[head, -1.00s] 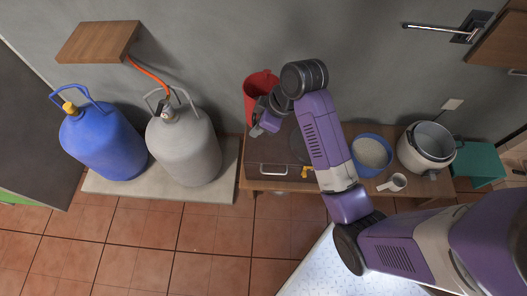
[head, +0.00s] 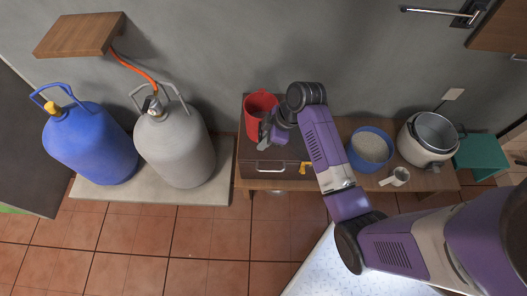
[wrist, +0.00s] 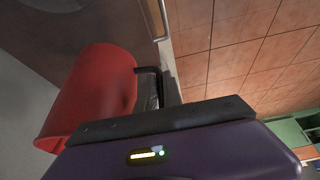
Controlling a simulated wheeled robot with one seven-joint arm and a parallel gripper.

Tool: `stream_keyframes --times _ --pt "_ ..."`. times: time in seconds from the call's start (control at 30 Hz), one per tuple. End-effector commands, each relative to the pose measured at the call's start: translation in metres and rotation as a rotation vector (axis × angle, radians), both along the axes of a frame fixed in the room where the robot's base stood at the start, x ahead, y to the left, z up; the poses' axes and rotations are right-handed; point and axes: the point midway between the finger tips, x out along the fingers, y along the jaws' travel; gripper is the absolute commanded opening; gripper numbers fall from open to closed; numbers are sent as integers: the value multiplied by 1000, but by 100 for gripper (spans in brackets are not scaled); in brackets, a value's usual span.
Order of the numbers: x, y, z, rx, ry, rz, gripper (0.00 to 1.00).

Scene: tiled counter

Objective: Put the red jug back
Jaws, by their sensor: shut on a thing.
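The red jug (head: 258,106) is at the left end of the wooden counter, over the back left part of the dark stove (head: 257,153). I cannot tell whether the jug's base touches the stove.
A grey gas bottle (head: 177,145) and a blue one (head: 90,143) stand to the left. A wooden shelf (head: 80,34) juts from the wall.

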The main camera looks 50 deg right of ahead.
Motion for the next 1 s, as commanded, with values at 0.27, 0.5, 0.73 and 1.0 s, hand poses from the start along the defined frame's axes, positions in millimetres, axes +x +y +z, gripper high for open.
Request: stream_keyframes --times 0.27,0.5,0.73,1.0 --pt "1 0 -21 -1 -2 0 0" --pt "0 0 -53 0 0 -1 0" --pt "1 -1 -59 -1 -3 0 0" --pt "0 0 -62 0 0 0 18"
